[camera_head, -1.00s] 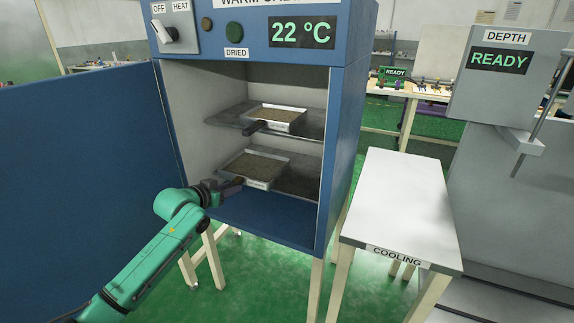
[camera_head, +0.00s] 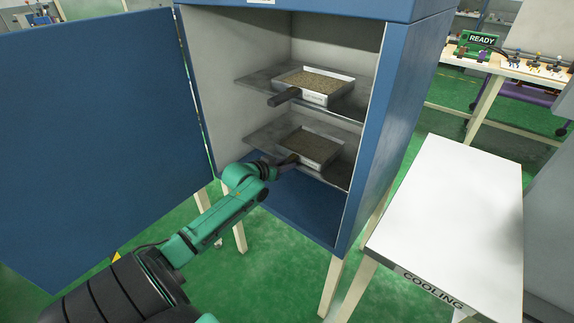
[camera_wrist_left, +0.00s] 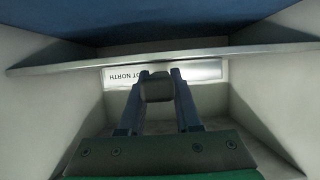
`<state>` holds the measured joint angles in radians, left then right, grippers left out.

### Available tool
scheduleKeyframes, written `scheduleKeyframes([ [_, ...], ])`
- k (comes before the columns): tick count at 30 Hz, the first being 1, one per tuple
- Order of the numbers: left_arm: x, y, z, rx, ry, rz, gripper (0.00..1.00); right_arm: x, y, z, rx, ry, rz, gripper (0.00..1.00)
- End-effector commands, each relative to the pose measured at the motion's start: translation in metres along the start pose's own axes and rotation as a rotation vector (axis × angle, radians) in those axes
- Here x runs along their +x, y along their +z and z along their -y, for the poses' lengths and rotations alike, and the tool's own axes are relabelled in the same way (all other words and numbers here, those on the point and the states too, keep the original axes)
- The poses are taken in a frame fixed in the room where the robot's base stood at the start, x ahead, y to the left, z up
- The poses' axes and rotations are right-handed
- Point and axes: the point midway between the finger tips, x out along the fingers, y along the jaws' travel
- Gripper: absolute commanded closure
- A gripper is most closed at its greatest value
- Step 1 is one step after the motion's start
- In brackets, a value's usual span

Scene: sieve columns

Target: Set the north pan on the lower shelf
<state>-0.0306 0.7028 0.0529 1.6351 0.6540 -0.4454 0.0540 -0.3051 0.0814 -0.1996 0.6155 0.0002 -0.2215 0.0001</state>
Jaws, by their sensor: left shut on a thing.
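The north pan (camera_head: 312,149), a shallow light metal tray of brown grit, is at the lower shelf (camera_head: 265,137) inside the blue cabinet. In the left wrist view its white front label (camera_wrist_left: 205,71) shows upside down and ends in "NORTH". My left gripper (camera_head: 287,163) is shut on the pan's dark handle (camera_wrist_left: 157,87) at the cabinet's open front. The pan looks level; I cannot tell whether its underside touches the shelf. My right gripper is out of view.
A similar pan (camera_head: 314,84) sits on the upper shelf (camera_head: 258,80), its dark handle pointing outward. The blue cabinet door (camera_head: 90,130) stands open at the left. A white cooling table (camera_head: 455,215) stands clear at the right.

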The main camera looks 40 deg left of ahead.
Motion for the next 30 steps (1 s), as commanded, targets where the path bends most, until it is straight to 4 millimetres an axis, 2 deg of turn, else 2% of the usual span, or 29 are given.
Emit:
scheduleKeyframes([
  [5, 0.001, -0.001, 0.000, 0.003, 0.000, -0.006, 1.00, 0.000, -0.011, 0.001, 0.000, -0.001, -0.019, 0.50],
  [6, 0.001, 0.002, 0.000, 0.001, 0.000, 0.001, 0.64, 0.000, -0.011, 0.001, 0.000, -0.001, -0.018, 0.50],
  [8, 0.001, 0.002, 0.000, 0.001, 0.000, 0.001, 0.41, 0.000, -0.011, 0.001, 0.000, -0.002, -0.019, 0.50],
  [9, 0.001, 0.002, 0.000, 0.001, 0.000, 0.001, 0.38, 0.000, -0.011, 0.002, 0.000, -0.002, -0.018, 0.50],
  [20, -0.004, 0.002, 0.000, 0.001, -0.001, 0.001, 0.38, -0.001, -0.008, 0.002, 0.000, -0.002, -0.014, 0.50],
  [23, -0.015, 0.002, 0.000, 0.000, 0.000, 0.002, 0.38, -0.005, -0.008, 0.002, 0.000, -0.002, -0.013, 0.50],
  [30, -0.062, 0.001, 0.000, 0.002, 0.001, 0.005, 0.38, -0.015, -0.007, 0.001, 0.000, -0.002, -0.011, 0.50],
])
